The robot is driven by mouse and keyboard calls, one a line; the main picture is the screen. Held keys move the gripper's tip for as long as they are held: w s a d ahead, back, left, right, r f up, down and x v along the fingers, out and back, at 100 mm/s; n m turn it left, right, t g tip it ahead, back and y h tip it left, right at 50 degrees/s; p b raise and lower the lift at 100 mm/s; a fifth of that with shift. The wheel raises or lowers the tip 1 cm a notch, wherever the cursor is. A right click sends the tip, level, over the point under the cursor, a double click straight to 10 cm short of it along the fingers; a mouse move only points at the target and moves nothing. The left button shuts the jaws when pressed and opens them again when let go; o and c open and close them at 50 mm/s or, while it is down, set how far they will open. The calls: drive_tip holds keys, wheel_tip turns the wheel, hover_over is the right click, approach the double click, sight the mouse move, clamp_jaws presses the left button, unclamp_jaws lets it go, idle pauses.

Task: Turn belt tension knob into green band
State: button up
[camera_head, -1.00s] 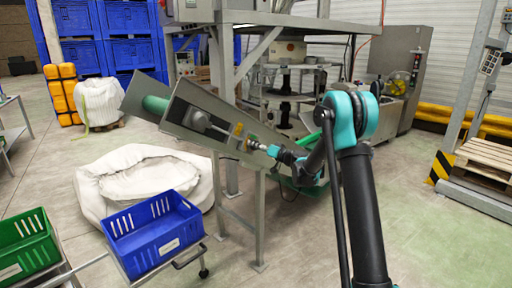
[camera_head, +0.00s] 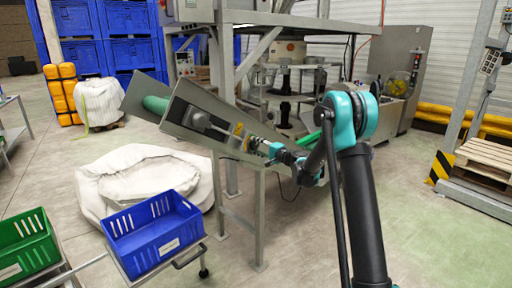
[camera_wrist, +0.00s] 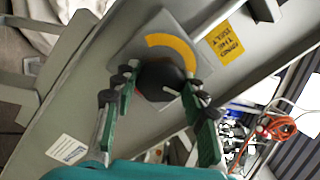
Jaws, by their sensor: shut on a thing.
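The black round belt tension knob (camera_wrist: 160,76) sits on a grey square plate on the conveyor's side in the wrist view. A short white mark shows on it, toward its lower right. A yellow arc (camera_wrist: 174,46) curves above the knob; no green band shows on the plate, part of which the knob and fingers hide. My gripper (camera_wrist: 163,82) is shut on the knob, one finger at its left and one at its right. In the head view my gripper (camera_head: 259,146) is at the side of the inclined conveyor (camera_head: 185,112); the knob cannot be made out there.
A yellow label (camera_wrist: 224,42) is beside the plate. The conveyor's metal stand (camera_head: 258,215) is below my gripper. A blue crate (camera_head: 155,238), a green crate (camera_head: 25,245) and a white sack (camera_head: 145,180) are at the left.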

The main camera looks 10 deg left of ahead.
drive_tip(key=shift+m, duration=1.8)
drive_tip(key=o, duration=1.2)
drive_tip(key=shift+c, duration=0.2)
drive_tip(key=v, duration=1.2)
drive_tip(key=shift+d, duration=0.1)
